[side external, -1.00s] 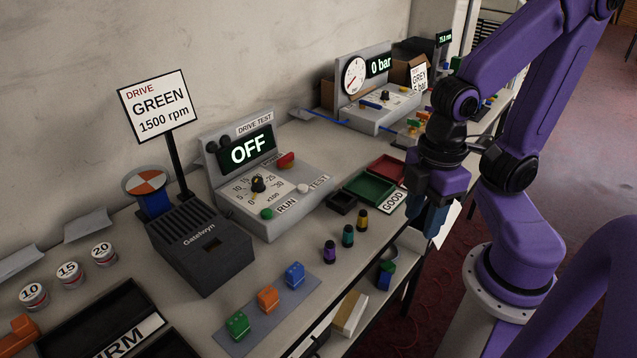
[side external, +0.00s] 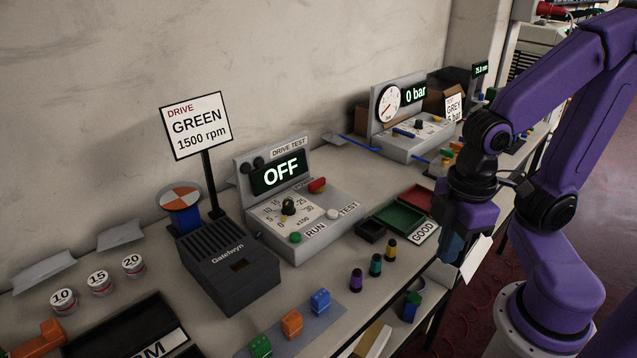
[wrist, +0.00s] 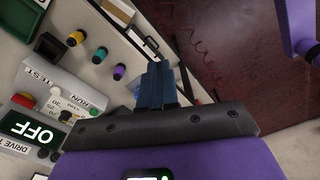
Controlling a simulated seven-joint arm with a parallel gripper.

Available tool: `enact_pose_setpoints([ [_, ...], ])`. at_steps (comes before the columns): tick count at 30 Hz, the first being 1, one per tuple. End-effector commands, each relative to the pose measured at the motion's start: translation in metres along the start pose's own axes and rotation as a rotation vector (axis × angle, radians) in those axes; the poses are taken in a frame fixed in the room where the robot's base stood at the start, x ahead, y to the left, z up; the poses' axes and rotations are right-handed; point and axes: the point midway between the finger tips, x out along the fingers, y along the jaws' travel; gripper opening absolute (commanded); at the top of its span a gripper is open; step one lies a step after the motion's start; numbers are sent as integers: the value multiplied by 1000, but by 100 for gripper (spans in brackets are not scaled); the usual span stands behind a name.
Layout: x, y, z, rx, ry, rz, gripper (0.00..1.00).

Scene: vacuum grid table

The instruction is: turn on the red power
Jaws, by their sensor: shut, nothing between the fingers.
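The drive test box (side external: 300,235) is a grey console on the bench with a green-lit display (side external: 279,174) reading OFF. Its red power switch (side external: 317,185) sits on the upper right of the panel, beside a black dial knob (side external: 288,206). The red switch also shows in the wrist view (wrist: 23,100), at the left edge. My gripper (side external: 452,250) points down at the bench's front edge, right of the box and well apart from the switch. Its blue fingers (wrist: 157,84) are together and empty in the wrist view.
Purple, teal and yellow-topped pegs (side external: 375,265) stand between box and bench edge. Green and red trays (side external: 400,219) lie between the box and my gripper. A dark Gatelwyn unit (side external: 232,275) and a sign reading DRIVE GREEN 1500 rpm (side external: 197,125) stand left of the box.

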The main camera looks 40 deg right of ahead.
Motion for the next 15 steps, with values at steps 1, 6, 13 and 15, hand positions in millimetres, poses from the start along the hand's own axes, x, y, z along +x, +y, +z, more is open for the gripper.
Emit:
enact_pose_setpoints([
  [1, 0, 6, -6, 28, 6, 3, 0],
  [6, 0, 35, -33, 160, 46, 17, 0],
  [13, 2, 89, -67, 359, 107, 47, 0],
  [15, 2, 108, -75, 421, 126, 58, 0],
])
